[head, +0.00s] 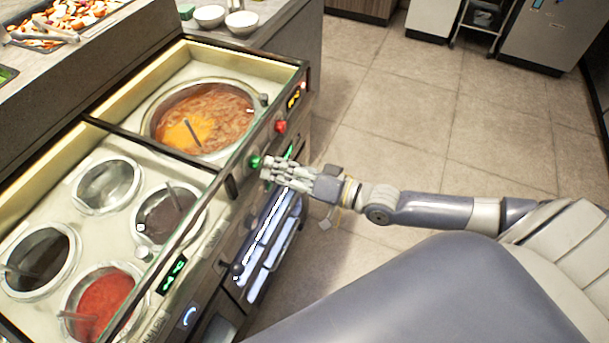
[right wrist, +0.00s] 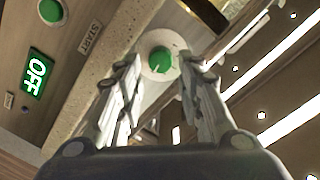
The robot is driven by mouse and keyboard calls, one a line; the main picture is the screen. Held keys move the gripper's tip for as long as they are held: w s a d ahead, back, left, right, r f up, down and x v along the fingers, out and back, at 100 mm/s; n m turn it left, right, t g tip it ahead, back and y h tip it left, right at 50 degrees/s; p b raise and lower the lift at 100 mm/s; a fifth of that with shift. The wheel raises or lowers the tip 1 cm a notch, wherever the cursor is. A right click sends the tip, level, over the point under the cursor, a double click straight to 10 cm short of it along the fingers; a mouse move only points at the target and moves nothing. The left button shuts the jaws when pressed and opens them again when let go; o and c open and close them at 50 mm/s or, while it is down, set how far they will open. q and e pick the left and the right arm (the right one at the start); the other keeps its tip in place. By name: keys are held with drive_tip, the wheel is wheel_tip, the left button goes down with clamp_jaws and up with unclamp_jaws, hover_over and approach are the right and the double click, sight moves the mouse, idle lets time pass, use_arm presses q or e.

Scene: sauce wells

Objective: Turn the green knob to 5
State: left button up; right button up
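The green knob (head: 255,161) sits on the front panel of the sauce-well counter, below the large well. In the right wrist view the round green knob (right wrist: 160,59) has a pale ring around it. No numbers are readable at it, so I cannot tell its setting. My right gripper (head: 266,172) is at the panel, right beside the knob. In the right wrist view its fingers (right wrist: 158,72) are apart, one on each side of the knob, with visible gaps and nothing held. My left gripper is not in view.
A red knob (head: 281,127) and an orange display (head: 293,98) are farther along the panel. A green button (right wrist: 50,10) marked START and an OFF display (right wrist: 37,74) are nearby. A large soup well (head: 150,122) and smaller wells sit behind the panel. The tiled floor (head: 400,120) is clear.

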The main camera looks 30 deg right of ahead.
drive_tip(key=v, duration=0.8)
drive_tip(key=shift+s+d, duration=0.15)
drive_tip(key=shift+d, duration=0.05)
drive_tip(key=d+f+n+g+h, duration=0.1)
drive_tip(key=d+f+h, duration=0.35)
drive_tip(key=f, duration=0.85)
drive_tip(key=d+f+n+g+h, duration=0.1)
drive_tip(key=d+f+h, duration=0.35)
drive_tip(key=f, duration=0.85)
drive_tip(key=s+d+f+g, duration=0.2)
drive_tip(key=s+f+g, duration=0.2)
drive_tip(key=s+f, duration=0.9)
drive_tip(key=s+a+f+n+g, duration=0.1)
drive_tip(key=s+a+f+g, duration=0.1)
drive_tip(key=s, duration=0.5)
drive_tip(key=s+a+f+g+h, duration=0.1)
drive_tip(key=s+a+f+g, duration=0.1)
drive_tip(key=s+a+f, duration=0.2)
drive_tip(key=s+a+f+n+g, duration=0.1)
drive_tip(key=s+a+f+g, duration=0.1)
drive_tip(key=s+a+f, duration=0.2)
drive_tip(key=s+f, duration=0.3)
drive_tip(key=s, duration=0.2)
drive_tip(key=shift+s+f+n+g, duration=0.2)
drive_tip(key=shift+s+n+g, duration=0.1)
drive_tip(key=shift+s+g, duration=0.1)
drive_tip(key=shift+o, duration=0.2)
drive_tip(key=shift+w, duration=0.1)
